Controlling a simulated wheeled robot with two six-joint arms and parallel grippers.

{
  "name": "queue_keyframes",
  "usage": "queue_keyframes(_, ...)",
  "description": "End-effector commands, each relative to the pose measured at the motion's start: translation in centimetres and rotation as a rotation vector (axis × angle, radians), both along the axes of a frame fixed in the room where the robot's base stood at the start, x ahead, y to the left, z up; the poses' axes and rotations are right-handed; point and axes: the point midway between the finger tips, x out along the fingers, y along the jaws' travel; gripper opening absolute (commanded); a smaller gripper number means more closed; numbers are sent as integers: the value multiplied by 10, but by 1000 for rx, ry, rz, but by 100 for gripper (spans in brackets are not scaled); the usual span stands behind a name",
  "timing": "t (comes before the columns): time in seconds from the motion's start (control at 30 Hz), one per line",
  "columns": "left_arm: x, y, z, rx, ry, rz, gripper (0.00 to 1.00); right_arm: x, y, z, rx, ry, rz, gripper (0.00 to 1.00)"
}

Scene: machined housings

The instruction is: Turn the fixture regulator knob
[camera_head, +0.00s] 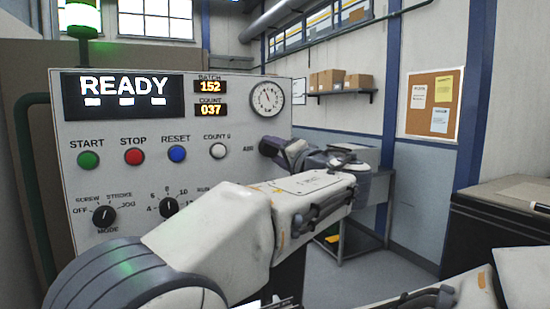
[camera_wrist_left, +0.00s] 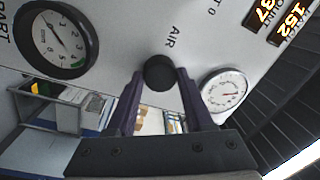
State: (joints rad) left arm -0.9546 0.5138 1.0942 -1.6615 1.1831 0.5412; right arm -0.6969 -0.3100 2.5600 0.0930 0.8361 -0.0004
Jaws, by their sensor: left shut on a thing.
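The black round regulator knob (camera_head: 269,146) sticks out of the right side of the light grey control panel (camera_head: 120,185), at the partly hidden AIR label. In the left wrist view the same knob (camera_wrist_left: 160,73) sits between the purple fingertips of my left gripper (camera_wrist_left: 160,82), one finger on each side. My left gripper (camera_head: 284,151) is shut on the knob, and my forearm stretches across the lower panel in the head view. My right gripper is out of view.
A round gauge (camera_head: 267,97) is above the knob. Push buttons (camera_head: 177,154), two rotary selectors (camera_head: 104,215) and a READY display (camera_head: 123,96) share the panel. A dark-rimmed gauge (camera_wrist_left: 56,39) shows in the left wrist view. A table (camera_head: 362,235) stands behind my arm.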

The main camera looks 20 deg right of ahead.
Motion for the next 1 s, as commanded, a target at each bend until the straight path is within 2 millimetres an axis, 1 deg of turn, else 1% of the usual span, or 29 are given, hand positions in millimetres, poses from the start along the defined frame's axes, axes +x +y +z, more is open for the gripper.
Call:
queue_keyframes(0.17,-1,-1,-1,166,31,-4,0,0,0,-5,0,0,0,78)
queue_keyframes(0.47,-1,0,0,447,86,-4,0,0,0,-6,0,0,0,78)
queue_keyframes(0.77,-1,0,1,727,141,-6,0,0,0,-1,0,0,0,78)
queue_keyframes(1.0,-1,0,2,953,184,-6,0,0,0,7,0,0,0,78)
